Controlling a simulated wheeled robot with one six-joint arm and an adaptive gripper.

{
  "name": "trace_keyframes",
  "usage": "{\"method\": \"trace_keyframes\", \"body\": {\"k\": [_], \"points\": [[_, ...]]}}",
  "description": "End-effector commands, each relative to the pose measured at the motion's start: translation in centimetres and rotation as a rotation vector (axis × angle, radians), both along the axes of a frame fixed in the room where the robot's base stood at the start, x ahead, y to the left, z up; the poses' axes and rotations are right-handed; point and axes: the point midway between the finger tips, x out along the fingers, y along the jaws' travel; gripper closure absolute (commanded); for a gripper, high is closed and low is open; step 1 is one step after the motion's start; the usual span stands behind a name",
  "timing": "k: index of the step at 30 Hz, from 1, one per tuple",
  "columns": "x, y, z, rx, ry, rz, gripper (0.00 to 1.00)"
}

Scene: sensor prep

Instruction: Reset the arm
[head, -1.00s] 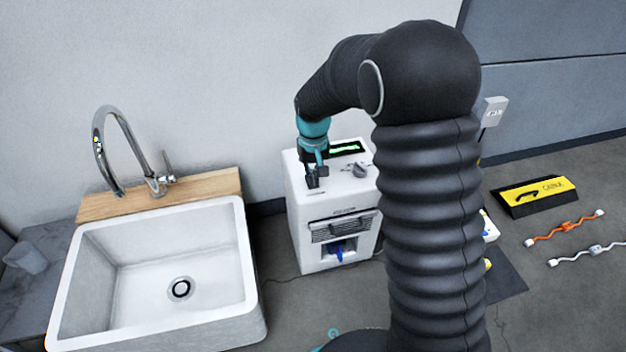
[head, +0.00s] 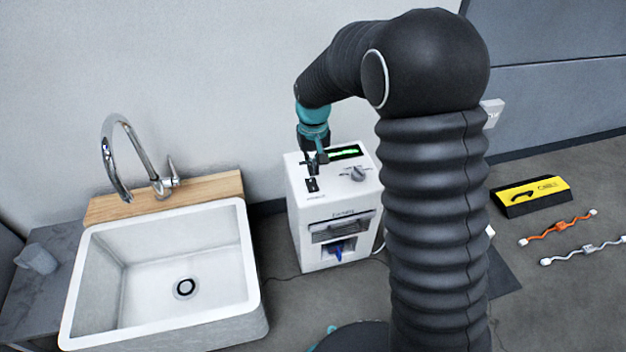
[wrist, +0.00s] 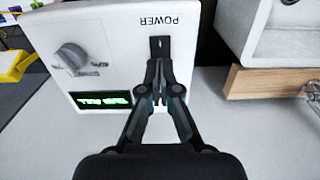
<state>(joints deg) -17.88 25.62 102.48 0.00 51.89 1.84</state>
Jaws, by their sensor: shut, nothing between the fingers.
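My gripper (head: 314,166) is above the top of a white machine (head: 309,220), beside its lit green display (head: 345,152). In the wrist view my gripper (wrist: 157,64) is shut and empty, its fingertips near a black power switch (wrist: 160,46) under the word POWER. I cannot tell whether the tips touch the switch. The switch also shows in the head view (head: 312,185). A grey knob (wrist: 72,57) sits beside the green display (wrist: 101,100). A blue item (head: 338,253) is in the machine's front opening.
A white sink (head: 160,270) with a chrome faucet (head: 118,150) stands left of the machine. A yellow and black case (head: 531,195), an orange cable (head: 555,230) and a white cable (head: 582,251) lie at the right. A wall is close behind the machine.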

Motion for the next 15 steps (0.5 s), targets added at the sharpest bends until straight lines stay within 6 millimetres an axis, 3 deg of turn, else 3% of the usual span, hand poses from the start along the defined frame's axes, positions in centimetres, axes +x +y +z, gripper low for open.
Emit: {"method": "trace_keyframes", "body": {"k": [4,15], "points": [[-0.01,0.00,1.12,0.000,0.000,0.000,1.00],[-0.01,0.00,1.10,0.000,0.000,0.000,1.00]]}}
